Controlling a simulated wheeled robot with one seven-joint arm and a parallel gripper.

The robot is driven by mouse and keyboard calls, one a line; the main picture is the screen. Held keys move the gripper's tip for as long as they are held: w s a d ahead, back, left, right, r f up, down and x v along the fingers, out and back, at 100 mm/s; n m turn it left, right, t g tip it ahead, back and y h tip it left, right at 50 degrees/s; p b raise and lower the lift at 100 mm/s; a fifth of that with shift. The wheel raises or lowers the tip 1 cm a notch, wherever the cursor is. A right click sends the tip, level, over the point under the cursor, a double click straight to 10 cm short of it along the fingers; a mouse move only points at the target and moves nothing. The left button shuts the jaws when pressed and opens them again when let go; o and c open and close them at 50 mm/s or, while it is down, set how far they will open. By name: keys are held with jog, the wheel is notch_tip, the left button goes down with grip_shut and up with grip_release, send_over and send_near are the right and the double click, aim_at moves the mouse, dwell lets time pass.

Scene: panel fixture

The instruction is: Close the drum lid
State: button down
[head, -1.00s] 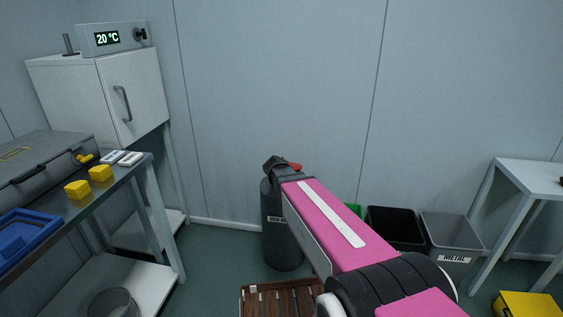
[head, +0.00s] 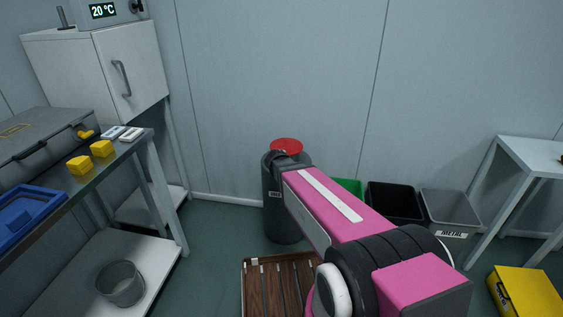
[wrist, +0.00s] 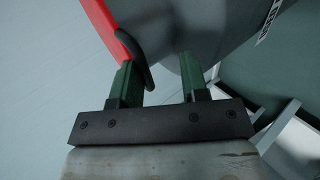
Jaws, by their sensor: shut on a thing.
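The dark grey drum (head: 283,212) stands on the floor by the back wall, with my arm partly in front of it. Its red lid (head: 286,146) shows as a disc above the drum's top, standing off the rim and tilted. In the wrist view the red lid (wrist: 104,27) is seen nearly edge-on at upper left, with a black loop handle (wrist: 148,72) on it. My gripper (wrist: 157,62) has green fingers at the handle, shut on it; the loop passes by the left finger. The drum's grey wall fills the upper middle there. In the head view my arm hides the fingers.
Green, black (head: 394,201) and grey METAL bins (head: 449,210) stand right of the drum. A slatted wooden pallet (head: 285,283) lies in front. A bench (head: 146,150) with a case and yellow blocks is at left. A yellow box (head: 527,292) is at lower right.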

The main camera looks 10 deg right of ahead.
jog(key=shift+s+f, duration=0.3)
jog(key=c, duration=1.2)
grip_release()
jog(key=shift+s+r, duration=0.1)
jog(key=shift+r, duration=0.05)
jog(key=v, duration=1)
jog(key=shift+a+r, duration=0.15)
jog(key=shift+r, duration=0.2)
jog(key=s+d+f+m+g+y, duration=0.1)
jog(key=s+d+f+m+g, duration=0.3)
jog(key=s+m, duration=0.3)
jog(key=s+d+f+m+g+y, duration=0.2)
jog(key=s+d+f+m+g, duration=0.1)
jog(key=s+m+g, duration=0.3)
jog(key=shift+s+d+f+m, duration=0.4)
jog(key=shift+s+f+m, duration=0.15)
jog(key=shift+f+m, duration=0.3)
